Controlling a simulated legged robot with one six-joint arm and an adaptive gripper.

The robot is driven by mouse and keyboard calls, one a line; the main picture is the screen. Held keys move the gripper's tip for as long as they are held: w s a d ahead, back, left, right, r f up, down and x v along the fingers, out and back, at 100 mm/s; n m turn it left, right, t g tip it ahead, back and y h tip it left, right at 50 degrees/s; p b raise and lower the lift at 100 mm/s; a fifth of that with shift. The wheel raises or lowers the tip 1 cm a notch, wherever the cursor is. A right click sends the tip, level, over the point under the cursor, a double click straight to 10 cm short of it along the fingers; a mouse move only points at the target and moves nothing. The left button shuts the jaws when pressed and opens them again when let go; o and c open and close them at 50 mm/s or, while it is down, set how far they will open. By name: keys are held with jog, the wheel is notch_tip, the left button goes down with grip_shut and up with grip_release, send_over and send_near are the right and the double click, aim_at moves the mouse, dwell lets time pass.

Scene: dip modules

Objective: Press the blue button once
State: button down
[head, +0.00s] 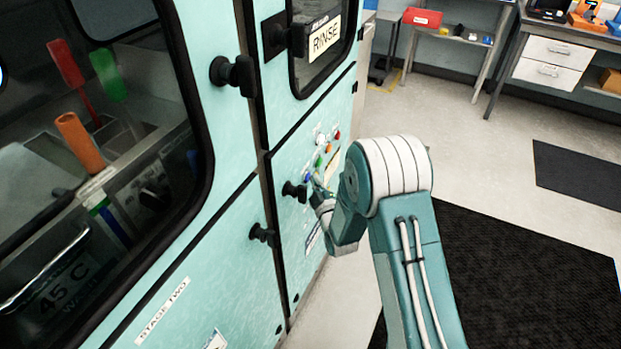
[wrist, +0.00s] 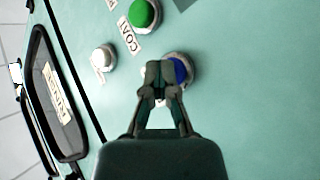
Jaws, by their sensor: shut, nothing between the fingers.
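The blue button (wrist: 181,68) sits in a pale round collar on the teal panel in the wrist view. My gripper (wrist: 160,72) is shut and empty, and its fingertips overlap the left part of the button in that view. I cannot tell whether the fingertips touch the button. In the head view the blue button (head: 308,177) is a small spot on the cabinet front, close to the end of my arm. My gripper (head: 314,181) shows there only in small part beside it.
A green button (wrist: 143,13) with a COAT label and a white button (wrist: 103,57) are nearby on the panel. A red button (head: 337,134) sits higher up. Black knobs (head: 293,191) stick out from the cabinet. The floor to the right is open, with dark mats (head: 520,270).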

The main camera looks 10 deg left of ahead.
jog(key=shift+s+d, duration=0.3)
jog(key=shift+d, duration=0.4)
jog(key=d, duration=0.1)
jog(key=s+d, duration=0.1)
jog(key=d, duration=0.2)
jog(key=shift+s+d, duration=0.35)
jog(key=shift+d, duration=0.05)
dwell(0.7)
